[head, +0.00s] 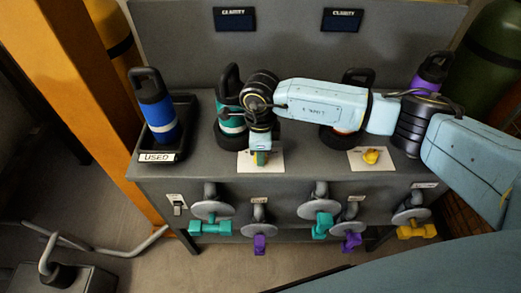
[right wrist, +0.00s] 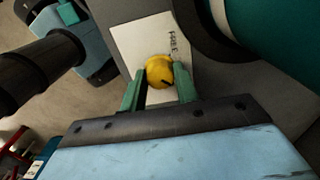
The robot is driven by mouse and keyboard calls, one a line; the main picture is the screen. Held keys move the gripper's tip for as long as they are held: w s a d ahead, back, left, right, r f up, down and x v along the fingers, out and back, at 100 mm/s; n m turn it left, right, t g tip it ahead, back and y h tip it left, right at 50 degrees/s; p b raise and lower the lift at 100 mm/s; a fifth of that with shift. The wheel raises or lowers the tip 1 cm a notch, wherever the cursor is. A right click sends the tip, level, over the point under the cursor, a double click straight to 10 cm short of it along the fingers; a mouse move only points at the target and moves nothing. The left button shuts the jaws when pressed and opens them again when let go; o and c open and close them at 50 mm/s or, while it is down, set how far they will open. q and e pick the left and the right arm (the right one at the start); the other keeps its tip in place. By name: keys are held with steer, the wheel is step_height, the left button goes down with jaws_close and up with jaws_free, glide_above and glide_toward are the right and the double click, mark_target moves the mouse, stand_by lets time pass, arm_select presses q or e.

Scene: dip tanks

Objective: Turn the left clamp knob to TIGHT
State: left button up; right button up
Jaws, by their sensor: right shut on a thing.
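The left clamp knob (right wrist: 160,72) is a round yellow knob with a dark mark near its lower edge in the right wrist view. It sits on a white plate (right wrist: 137,42) with a label that seems to read FREE; no TIGHT label is visible. My right gripper (right wrist: 158,88) has its green fingers shut on the knob, one on each side. In the head view my right gripper (head: 261,158) points down at the left plate (head: 246,164) and hides this knob. The right clamp knob (head: 371,156) is yellow, on its own white plate (head: 386,163). My left gripper is not in view.
A teal bottle (head: 229,122) stands behind my right gripper. A blue bottle (head: 159,113) stands in the tray marked USED (head: 186,105). A purple bottle (head: 432,70) stands at the right. Teal, purple and yellow valve handles (head: 210,228) line the bench front.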

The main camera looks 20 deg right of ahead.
stand_by(0.3)
steer(key=o, duration=1)
steer(key=shift+r, duration=0.1)
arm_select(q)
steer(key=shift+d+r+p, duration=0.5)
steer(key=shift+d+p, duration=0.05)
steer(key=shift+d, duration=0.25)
arm_select(e)
step_height(320, 180, up, 13)
steer(key=shift+r, duration=0.15)
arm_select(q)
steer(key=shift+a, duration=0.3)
